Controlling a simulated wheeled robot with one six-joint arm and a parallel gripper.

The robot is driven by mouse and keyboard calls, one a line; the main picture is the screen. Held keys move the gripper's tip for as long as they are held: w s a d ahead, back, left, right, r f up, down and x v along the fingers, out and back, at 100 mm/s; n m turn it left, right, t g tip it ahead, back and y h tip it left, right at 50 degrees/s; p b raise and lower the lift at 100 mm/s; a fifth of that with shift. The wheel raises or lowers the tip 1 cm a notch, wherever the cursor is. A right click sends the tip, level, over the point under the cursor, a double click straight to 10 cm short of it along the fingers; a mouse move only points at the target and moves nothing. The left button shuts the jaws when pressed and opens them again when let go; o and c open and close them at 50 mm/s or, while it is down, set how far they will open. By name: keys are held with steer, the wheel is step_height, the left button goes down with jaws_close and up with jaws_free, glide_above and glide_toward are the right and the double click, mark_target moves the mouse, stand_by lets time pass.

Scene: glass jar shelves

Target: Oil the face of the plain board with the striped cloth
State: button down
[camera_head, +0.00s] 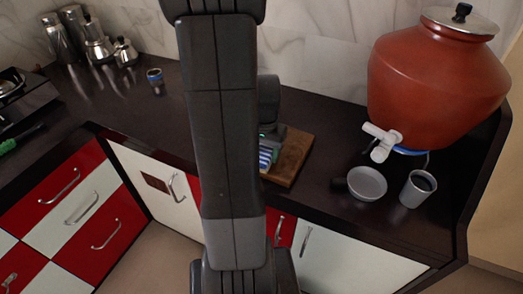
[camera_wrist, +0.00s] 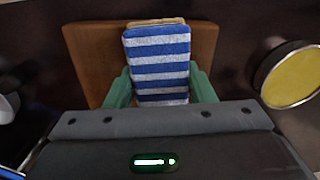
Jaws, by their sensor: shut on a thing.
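The striped cloth (camera_wrist: 158,62), blue and white, is folded into a pad between the green fingers of my gripper (camera_wrist: 160,85). A tan edge shows at the pad's far end. The brown wooden board (camera_wrist: 88,55) lies beneath the cloth in the wrist view. I cannot tell whether the cloth touches it. In the head view, the board (camera_head: 292,158) lies on the dark counter, its left part hidden behind my arm. The striped cloth (camera_head: 265,157) shows at the board's left, and my gripper there is mostly hidden by my arm.
A round metal-rimmed container with a yellow top (camera_wrist: 291,76) stands right of the board in the wrist view. A grey bowl (camera_head: 367,184), a cup (camera_head: 417,189) and a large clay pot (camera_head: 436,85) stand right. A small tin (camera_head: 155,80) stands left. Counter between is clear.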

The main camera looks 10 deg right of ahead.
mark_target(310, 140)
steer(key=shift+s+d, duration=0.55)
steer(key=shift+d, duration=0.15)
steer(key=shift+s+d, duration=0.5)
steer(key=shift+d, duration=0.2)
steer(key=shift+w+d, duration=0.45)
steer(key=shift+d, duration=0.25)
steer(key=shift+w+d, duration=0.4)
steer(key=shift+d, duration=0.35)
steer(key=shift+w+d, duration=0.45)
steer(key=shift+d, duration=0.25)
steer(key=shift+d, duration=0.1)
steer(key=shift+w+d+p, duration=0.15)
steer(key=shift+w+d, duration=0.3)
steer(key=shift+d, duration=0.25)
steer(key=shift+w+d+p, duration=0.2)
steer(key=shift+w+d, duration=0.2)
steer(key=shift+d, duration=0.3)
steer(key=shift+w+d+p, duration=0.15)
steer(key=shift+w+d, duration=0.3)
steer(key=shift+d, duration=0.25)
steer(key=shift+w+d+p, duration=0.15)
steer(key=shift+w+d, duration=0.25)
steer(key=shift+d, duration=0.3)
steer(key=shift+w+d+p, duration=0.1)
steer(key=shift+w+d, duration=0.35)
steer(key=shift+d, duration=0.3)
steer(key=shift+w+d+p, duration=0.15)
steer(key=shift+w+d, duration=0.25)
steer(key=shift+d, duration=0.3)
